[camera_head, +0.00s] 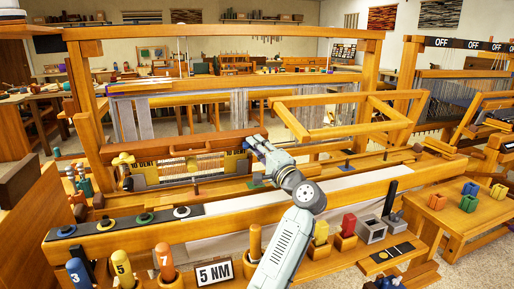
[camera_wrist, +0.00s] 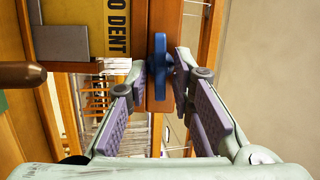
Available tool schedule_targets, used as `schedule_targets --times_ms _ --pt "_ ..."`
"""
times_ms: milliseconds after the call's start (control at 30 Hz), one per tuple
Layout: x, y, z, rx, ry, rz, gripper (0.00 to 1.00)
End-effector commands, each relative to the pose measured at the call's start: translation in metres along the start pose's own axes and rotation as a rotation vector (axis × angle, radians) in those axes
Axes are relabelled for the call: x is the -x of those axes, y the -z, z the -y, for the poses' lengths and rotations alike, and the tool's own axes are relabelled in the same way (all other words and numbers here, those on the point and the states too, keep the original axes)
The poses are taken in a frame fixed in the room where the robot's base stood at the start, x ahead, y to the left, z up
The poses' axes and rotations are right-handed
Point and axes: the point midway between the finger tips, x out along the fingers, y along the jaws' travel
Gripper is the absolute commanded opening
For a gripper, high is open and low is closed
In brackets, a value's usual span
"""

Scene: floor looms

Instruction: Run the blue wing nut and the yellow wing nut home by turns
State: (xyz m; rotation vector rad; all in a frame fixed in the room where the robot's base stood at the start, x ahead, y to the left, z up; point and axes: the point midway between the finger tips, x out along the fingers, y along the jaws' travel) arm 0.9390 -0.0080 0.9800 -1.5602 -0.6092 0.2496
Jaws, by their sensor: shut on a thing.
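The blue wing nut (camera_wrist: 158,66) is in the middle of the wrist view, on the end of a wooden beam (camera_wrist: 163,22). My gripper (camera_wrist: 161,70) has its two fingertips on either side of the wing nut and is shut on it. In the head view my gripper (camera_head: 252,144) reaches the right end of the reed frame of the middle loom, and the wing nut is too small to make out there. A small yellow shape (camera_head: 123,158) sits at the left end of that frame; I cannot tell whether it is the yellow wing nut.
A yellow label with "DENT" (camera_wrist: 118,28) is beside the beam in the wrist view. A dark brown rounded handle (camera_wrist: 22,74) juts in at left. Numbered pegs (camera_head: 122,268) and a "5 NM" sign (camera_head: 214,272) stand at the front. Wooden loom rails surround my arm.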

Motion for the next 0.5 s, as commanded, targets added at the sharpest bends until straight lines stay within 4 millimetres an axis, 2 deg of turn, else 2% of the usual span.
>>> schedule_targets --times_ms 467,500 --pt "0.0002 0.0004 0.0000 -0.014 0.004 -0.001 0.00" --pt "0.0002 0.0004 0.0000 -0.013 0.004 -0.001 0.24"
